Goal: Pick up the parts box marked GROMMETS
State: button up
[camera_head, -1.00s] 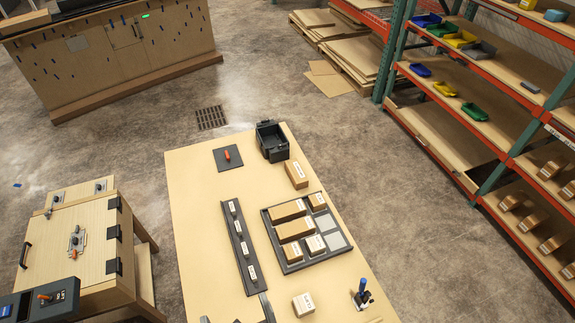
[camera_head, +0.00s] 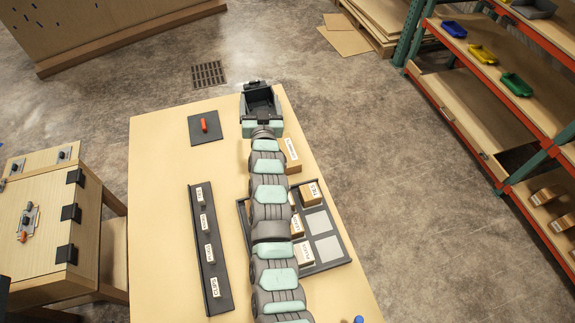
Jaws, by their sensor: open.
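A tan box (camera_head: 292,157) with a white label stands on the table, right of my arm and just outside the tray; the label's letters are too small to read surely. Other labelled boxes sit in the dark tray (camera_head: 332,264): one at the back (camera_head: 310,194), one in the middle (camera_head: 296,226) and one at the front (camera_head: 304,253). My arm covers the tray's left side.
A dark strip with several labelled knobs (camera_head: 211,250) lies left of my arm. A dark plate with a red handle (camera_head: 204,125) is at the far left of the table (camera_head: 160,200). A wooden cabinet (camera_head: 50,225) stands left, shelving (camera_head: 475,110) right.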

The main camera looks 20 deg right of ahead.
jog(key=w+d+f+n+g+y+b, duration=0.1)
jog(key=w+f+g+b, duration=0.1)
jog(key=f, duration=0.1)
jog(key=w+d+f+g+y+b, duration=0.1)
jog(key=d+f+b, duration=0.1)
jog(key=f, duration=0.1)
jog(key=n+g+y+b, duration=0.2)
jog(key=g+b, duration=0.7)
send_near(288, 150)
jog(key=shift+w+a+r, duration=0.2)
jog(key=shift+w+r, duration=0.05)
jog(key=shift+w, duration=0.1)
jog(key=shift+w+f, duration=0.1)
jog(key=shift+f, duration=0.4)
jog(key=shift+b+x, duration=0.3)
jog(key=shift+x, duration=2.2)
jog(key=x, duration=0.2)
jog(key=b+x, duration=0.1)
jog(key=shift+f, duration=0.5)
jog(key=shift+d+f, duration=0.1)
jog(key=shift+f, duration=0.25)
